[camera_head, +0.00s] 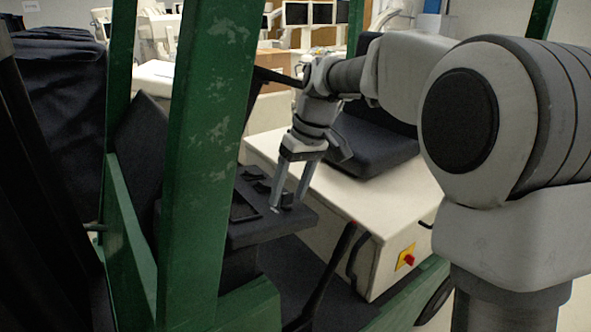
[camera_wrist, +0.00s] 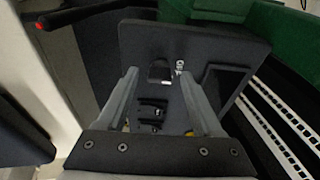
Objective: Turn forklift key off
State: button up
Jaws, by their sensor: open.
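The forklift's dark dashboard panel (camera_head: 262,228) is in front of the seat, and it fills the middle of the wrist view (camera_wrist: 225,45). A small metallic piece (camera_wrist: 179,67), which looks like the key in its switch, stands on the panel close to the right fingertip in the wrist view. I cannot make out its turn angle. My gripper (camera_head: 287,206) is open and points down at the panel. In the wrist view its fingertips (camera_wrist: 159,73) are spread, with a black switch (camera_wrist: 160,72) showing between them. I cannot tell whether a finger touches the key.
Black levers (camera_wrist: 151,114) sit on the panel between the fingers, and a dark recessed screen (camera_wrist: 226,85) lies to the right. Green forklift posts (camera_head: 205,130) stand left of my arm. The seat (camera_head: 365,140) and a red knob (camera_head: 409,260) are to the right.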

jog(key=p+v, duration=0.2)
jog(key=v, duration=1.5)
jog(key=shift+p, duration=0.3)
jog(key=shift+s+r, duration=0.1)
jog(key=shift+r, duration=0.05)
